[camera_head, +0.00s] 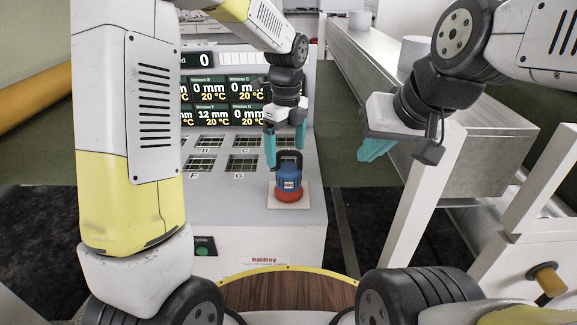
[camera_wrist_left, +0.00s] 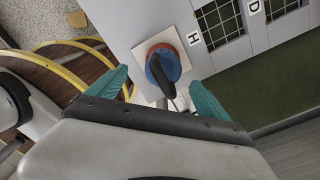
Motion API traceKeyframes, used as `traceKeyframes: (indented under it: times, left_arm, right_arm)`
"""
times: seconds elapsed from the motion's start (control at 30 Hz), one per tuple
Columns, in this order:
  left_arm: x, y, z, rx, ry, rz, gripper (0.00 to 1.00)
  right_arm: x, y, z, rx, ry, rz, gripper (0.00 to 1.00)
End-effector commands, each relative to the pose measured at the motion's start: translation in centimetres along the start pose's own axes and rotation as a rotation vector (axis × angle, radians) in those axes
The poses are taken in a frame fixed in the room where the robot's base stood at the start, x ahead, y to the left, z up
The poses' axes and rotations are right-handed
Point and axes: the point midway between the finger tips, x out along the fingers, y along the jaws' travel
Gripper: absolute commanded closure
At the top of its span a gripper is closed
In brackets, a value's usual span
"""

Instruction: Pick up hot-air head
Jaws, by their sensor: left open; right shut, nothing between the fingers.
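The hot-air head (camera_head: 288,180) is a blue body with a red base and a dark handle on top. It stands upright on a pale square plate (camera_head: 273,204) at the front right of the white machine top. In the left wrist view, the hot-air head (camera_wrist_left: 164,66) shows from above, between the fingers. My left gripper (camera_head: 285,150) is open and points down just above and behind the handle, its teal fingers apart; I cannot tell whether they touch it. My right gripper (camera_head: 376,149) is shut and empty, off to the right, away from the hot-air head.
Labelled grid windows (camera_head: 243,163) lie left of the plate on the machine top. A display panel (camera_head: 220,90) stands behind them. A metal bench (camera_head: 465,140) with a white cylinder (camera_head: 414,55) runs along the right. A round wooden surface (camera_head: 270,292) is in front.

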Motion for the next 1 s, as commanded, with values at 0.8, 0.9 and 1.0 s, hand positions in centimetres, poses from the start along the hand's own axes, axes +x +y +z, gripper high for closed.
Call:
traceKeyframes:
  times: [0.8, 0.9, 1.0]
  left_arm:
    - [8.6, -0.6, -0.5, 0.060, 0.003, 0.016, 0.10]
    - [8.6, -0.6, -0.5, 0.059, 0.002, 0.014, 0.10]
    - [8.6, -0.6, -0.5, 0.059, 0.002, 0.014, 0.10]
  right_arm:
    - [0.0, 0.0, 0.0, 0.000, -0.001, 0.000, 1.00]
    - [0.0, 0.0, 0.0, 0.000, -0.001, 0.000, 1.00]
    - [0.0, 0.0, 0.0, 0.000, -0.001, 0.000, 1.00]
